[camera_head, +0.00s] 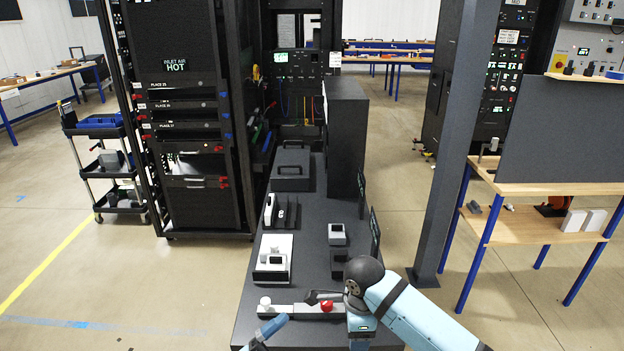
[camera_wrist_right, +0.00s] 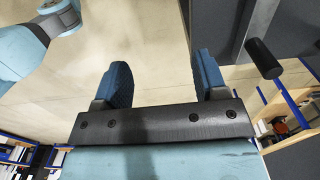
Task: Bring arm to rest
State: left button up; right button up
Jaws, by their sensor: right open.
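My right gripper (camera_wrist_right: 155,82) shows in the right wrist view. Its two blue fingers stand wide apart with nothing between them, over bare floor. In the head view my right arm (camera_head: 415,312) comes in from the lower right, and its black joint (camera_head: 366,276) is above the near right end of the dark table (camera_head: 312,215). A small blue piece of mine (camera_head: 268,331) shows at the bottom edge of that view, over the table's near end. I cannot tell which arm it belongs to. No open or shut left jaws can be made out.
The table holds a red ball (camera_head: 327,306), a white knob (camera_head: 265,301), several small devices and a black case (camera_head: 291,166). A grey post (camera_head: 447,150) and a wooden workbench (camera_head: 540,188) stand further right. A server rack (camera_head: 190,150) stands left.

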jog(key=s+a+f+n+t+y, duration=0.1)
jog(key=s+f+n+t+y, duration=0.35)
jog(key=s+f+n, duration=0.6)
pick_arm(q)
jog(key=s+a+f+n+y, duration=0.4)
jog(key=a+f+n+y, duration=0.1)
jog(key=f, duration=0.3)
jog(key=s+a+f+n+g+y, duration=0.1)
jog(key=s+a+f+n+y, duration=0.4)
jog(key=a+f+n, duration=0.1)
jog(key=s+a+f+n+g+y, duration=0.1)
jog(key=s+a+f+n+y, duration=0.3)
jog(key=f, duration=0.5)
jog(key=shift+s+a+f+n+y, duration=0.4)
jog(key=shift+s+a+n, duration=0.1)
jog(key=shift+a+n, duration=0.45)
pick_arm(e)
jog(key=s+d+f+n+t+h, duration=0.1)
jog(key=s+d+f+n+t, duration=0.2)
jog(key=s+d+n+t, duration=0.3)
jog(key=s+d+n, duration=0.4)
jog(key=s+d, duration=0.1)
jog(key=s, duration=0.2)
jog(key=shift+s, duration=0.15)
pick_arm(q)
jog(key=shift+d, duration=0.1)
pick_arm(e)
jog(key=shift+d+n+t, duration=0.1)
jog(key=shift+n+t, duration=0.15)
